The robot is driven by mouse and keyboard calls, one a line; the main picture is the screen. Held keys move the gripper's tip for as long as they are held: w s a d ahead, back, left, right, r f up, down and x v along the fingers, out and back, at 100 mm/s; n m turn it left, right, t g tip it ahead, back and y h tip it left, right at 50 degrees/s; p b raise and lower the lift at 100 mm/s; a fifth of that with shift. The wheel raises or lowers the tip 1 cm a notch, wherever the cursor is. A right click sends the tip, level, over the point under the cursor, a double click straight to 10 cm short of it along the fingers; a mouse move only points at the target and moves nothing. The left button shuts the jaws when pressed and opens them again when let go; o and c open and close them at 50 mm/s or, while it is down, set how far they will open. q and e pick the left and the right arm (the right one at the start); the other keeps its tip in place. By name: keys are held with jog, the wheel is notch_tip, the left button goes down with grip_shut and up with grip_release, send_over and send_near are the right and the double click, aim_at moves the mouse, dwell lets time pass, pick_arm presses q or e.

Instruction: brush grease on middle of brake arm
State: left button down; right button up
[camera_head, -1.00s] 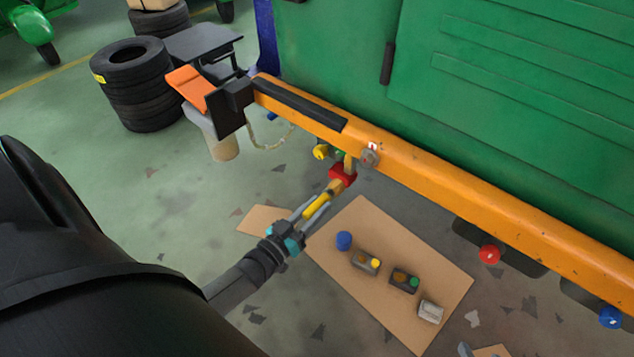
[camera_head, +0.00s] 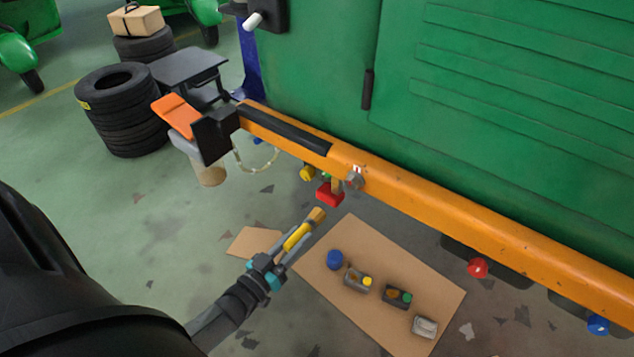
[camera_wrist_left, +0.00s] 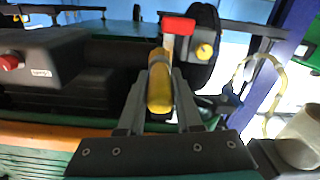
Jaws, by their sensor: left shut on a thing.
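My left gripper (camera_head: 288,244) is shut on a yellow-handled brush (camera_head: 300,236), with its tan bristle end pointing up and right. The brush also shows in the left wrist view (camera_wrist_left: 160,88), lying between the fingers. The red block also shows in the left wrist view (camera_wrist_left: 178,25), beyond the brush. In the head view the bristle end is below the block, with a gap between them. I cannot tell whether grease is on it. My right gripper is out of view.
A brown board (camera_head: 385,285) on the floor holds a blue cap (camera_head: 335,260) and several small containers. A yellow knob (camera_head: 307,173) sits beside the red block. Stacked tyres (camera_head: 120,110) stand at the left. The green body (camera_head: 470,120) rises behind the beam.

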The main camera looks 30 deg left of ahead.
aim_at(320, 214)
pick_arm(q)
jog(key=shift+w, duration=0.1)
jog(key=shift+w+d+b, duration=0.15)
jog(key=shift+w+b, duration=0.4)
jog(key=shift+w, duration=1.15)
jog(key=shift+w+d+b, duration=0.15)
jog(key=shift+w+b, duration=0.35)
jog(key=shift+w, duration=1.2)
jog(key=shift+w+b, duration=0.4)
jog(key=shift+w, duration=0.65)
jog(key=shift+d, duration=0.1)
jog(key=shift+s, duration=0.1)
